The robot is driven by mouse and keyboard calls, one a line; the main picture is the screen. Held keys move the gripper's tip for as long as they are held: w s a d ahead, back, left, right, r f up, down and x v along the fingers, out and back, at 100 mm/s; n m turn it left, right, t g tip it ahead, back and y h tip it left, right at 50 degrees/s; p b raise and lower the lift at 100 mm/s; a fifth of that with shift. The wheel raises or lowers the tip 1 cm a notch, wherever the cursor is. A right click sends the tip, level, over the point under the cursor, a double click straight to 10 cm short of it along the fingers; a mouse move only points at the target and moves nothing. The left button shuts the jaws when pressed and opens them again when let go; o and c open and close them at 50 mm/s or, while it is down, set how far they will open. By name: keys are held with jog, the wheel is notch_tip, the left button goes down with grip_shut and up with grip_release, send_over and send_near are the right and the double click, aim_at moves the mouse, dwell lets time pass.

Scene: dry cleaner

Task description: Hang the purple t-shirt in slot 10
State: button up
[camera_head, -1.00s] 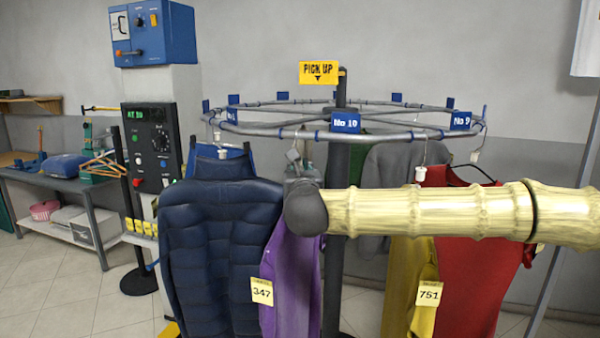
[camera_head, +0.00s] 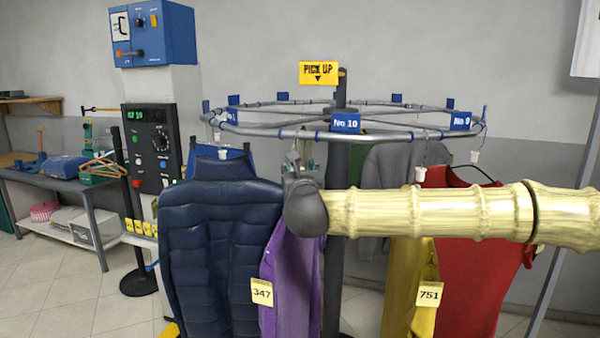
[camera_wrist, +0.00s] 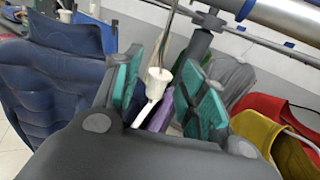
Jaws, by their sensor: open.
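The purple t-shirt (camera_head: 292,285) hangs upright below my gripper, with a yellow tag reading 347 (camera_head: 262,292) at its side. Part of it shows between my fingers in the wrist view (camera_wrist: 163,112). My gripper (camera_head: 300,168) is open, its green-padded fingers (camera_wrist: 163,82) apart on either side of the hanger's white collar (camera_wrist: 159,76). A thin metal hook rises from the collar towards the rail. The slot sign No 10 (camera_head: 346,123) is on the round rail (camera_head: 285,132), just above and right of my gripper. My arm hides where the hook meets the rail.
A dark blue quilted garment (camera_head: 215,250) hangs close on the left. Yellow (camera_head: 410,285) and red (camera_head: 470,260) garments hang on the right, a grey one (camera_head: 400,165) behind. A control panel (camera_head: 152,155) stands left of the rail.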

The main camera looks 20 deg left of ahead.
jog(key=v, duration=1.2)
jog(key=s+b, duration=0.2)
jog(key=s, duration=1.4)
jog(key=shift+a+b, duration=0.3)
jog(key=shift+b, duration=0.05)
dwell(0.5)
jog(key=shift+d, duration=0.1)
dwell(0.3)
